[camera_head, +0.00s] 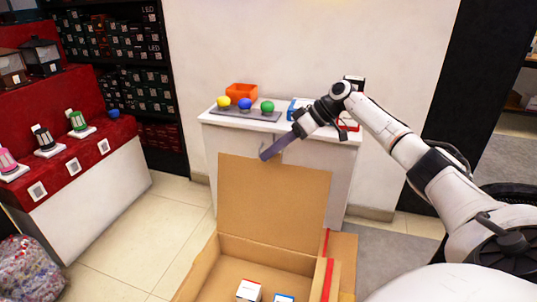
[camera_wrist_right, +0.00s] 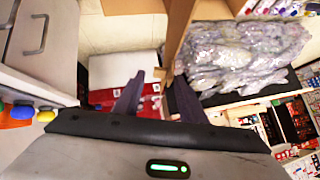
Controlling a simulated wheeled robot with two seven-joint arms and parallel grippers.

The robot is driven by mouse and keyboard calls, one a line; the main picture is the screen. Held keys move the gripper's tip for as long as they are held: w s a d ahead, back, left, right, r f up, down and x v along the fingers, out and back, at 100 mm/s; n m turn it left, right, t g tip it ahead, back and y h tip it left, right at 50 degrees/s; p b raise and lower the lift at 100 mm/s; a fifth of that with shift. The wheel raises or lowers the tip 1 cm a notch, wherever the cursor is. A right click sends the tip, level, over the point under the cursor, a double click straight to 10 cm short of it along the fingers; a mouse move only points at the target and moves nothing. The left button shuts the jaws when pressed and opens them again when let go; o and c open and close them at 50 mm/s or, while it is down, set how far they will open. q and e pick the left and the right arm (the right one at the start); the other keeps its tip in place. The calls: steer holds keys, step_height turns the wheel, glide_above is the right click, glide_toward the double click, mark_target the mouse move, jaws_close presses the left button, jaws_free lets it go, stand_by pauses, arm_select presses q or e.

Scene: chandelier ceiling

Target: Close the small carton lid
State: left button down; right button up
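The cardboard carton (camera_head: 262,254) stands open on the floor in the head view. Its tall brown lid (camera_head: 274,200) stands up at the far side. A white box (camera_head: 249,290) and a blue-edged box (camera_head: 284,298) lie inside. My right gripper (camera_head: 268,155) is at the lid's top edge, near its middle; contact cannot be told. In the right wrist view, the two fingers of this gripper (camera_wrist_right: 160,78) are apart, with the brown lid (camera_wrist_right: 177,28) seen nearly edge-on just beyond and between the tips. My left gripper is out of view.
A side flap (camera_head: 342,262) with red tape is folded out at the carton's right. A white cabinet (camera_head: 338,178) stands behind, bearing an orange bin (camera_head: 241,91) and coloured balls on a grey strip. A red-topped counter (camera_head: 75,160) is at left. Tiled floor (camera_head: 140,225) is clear between.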

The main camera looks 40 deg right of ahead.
steer(key=shift+x, duration=0.9)
jaws_close()
